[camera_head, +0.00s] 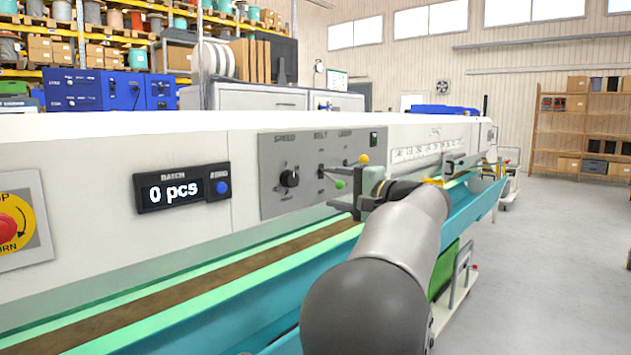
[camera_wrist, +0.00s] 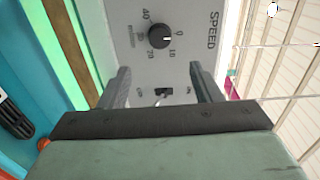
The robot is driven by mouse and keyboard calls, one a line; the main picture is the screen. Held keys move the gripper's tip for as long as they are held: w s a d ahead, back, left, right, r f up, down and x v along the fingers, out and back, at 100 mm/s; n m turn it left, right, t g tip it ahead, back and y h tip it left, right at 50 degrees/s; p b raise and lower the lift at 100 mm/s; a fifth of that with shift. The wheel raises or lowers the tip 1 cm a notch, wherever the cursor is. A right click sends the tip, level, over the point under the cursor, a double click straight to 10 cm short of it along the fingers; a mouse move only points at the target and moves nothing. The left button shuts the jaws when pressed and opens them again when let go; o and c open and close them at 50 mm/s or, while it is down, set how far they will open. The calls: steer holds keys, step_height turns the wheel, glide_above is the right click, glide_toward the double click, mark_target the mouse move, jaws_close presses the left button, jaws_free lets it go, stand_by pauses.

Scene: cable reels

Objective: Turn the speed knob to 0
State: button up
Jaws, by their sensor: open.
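The black round speed knob (camera_wrist: 159,36) is on the grey control panel (camera_wrist: 125,15), with printed numbers around it. A small white mark on it faces right in the wrist view, toward the side with 0 and 10; the exact setting is too small to tell. The knob also shows in the head view (camera_head: 289,178), left of my arm. My gripper (camera_wrist: 157,72) is open, its two fingers apart and empty. The knob lies beyond the fingertips, not between them. In the head view my gripper (camera_head: 366,188) is right of the knob, partly hidden by my arm.
A batch display (camera_head: 182,188) reads 0 pcs. A red stop button (camera_head: 8,228) is far left. The belt trough (camera_head: 200,300) runs below the panel.

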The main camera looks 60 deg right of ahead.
steer(key=s, duration=0.5)
steer(key=shift+a+p, duration=0.3)
steer(key=w+a+n+g+y+p, duration=0.2)
steer(key=w+a+g+y+p, duration=0.15)
steer(key=w+a+p, duration=0.55)
steer(key=w+a+f+n+g+y+p, duration=0.1)
steer(key=w+a+n+g+y+p, duration=0.15)
steer(key=a, duration=0.75)
steer(key=w+a+f+n+g+y+p, duration=0.1)
steer(key=w+a+f+n+g+p, duration=0.2)
steer(key=a, duration=0.8)
steer(key=s+a+n+g+p, duration=0.3)
steer(key=s+a+g+p, duration=0.15)
steer(key=a+p, duration=0.6)
steer(key=s+a+n+g+h+p, duration=0.4)
steer(key=s+a+n+p, duration=0.3)
steer(key=s+a+n, duration=0.2)
steer(key=shift+s+a+f+h, duration=0.3)
steer(key=shift+s+a+f, duration=0.05)
steer(key=shift+s, duration=0.9)
